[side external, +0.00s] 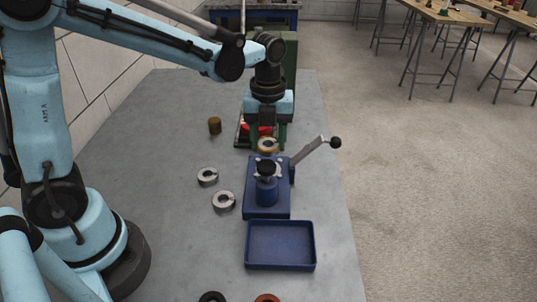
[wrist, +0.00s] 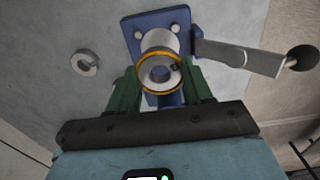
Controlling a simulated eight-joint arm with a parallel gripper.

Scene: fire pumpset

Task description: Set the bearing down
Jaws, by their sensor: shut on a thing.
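The bearing, a ring with a gold rim and a grey inner part, sits between the green fingers of my gripper (side external: 268,138) in the side view (side external: 268,145). In the wrist view the bearing (wrist: 158,84) is between the fingertips of my gripper (wrist: 160,85), which is shut on it. The fingers point down, and the bearing is just behind the blue lever press (side external: 267,208) in the side view. In the wrist view the press (wrist: 157,20) lies beyond the bearing and is partly covered by it. I cannot tell the exact height of the bearing above the table.
The press lever (side external: 312,150) sticks out to the right. An empty blue tray (side external: 280,264) lies in front of the press. Two grey slotted rings (side external: 207,182) lie left of it. Bare table (side external: 150,160) lies left.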

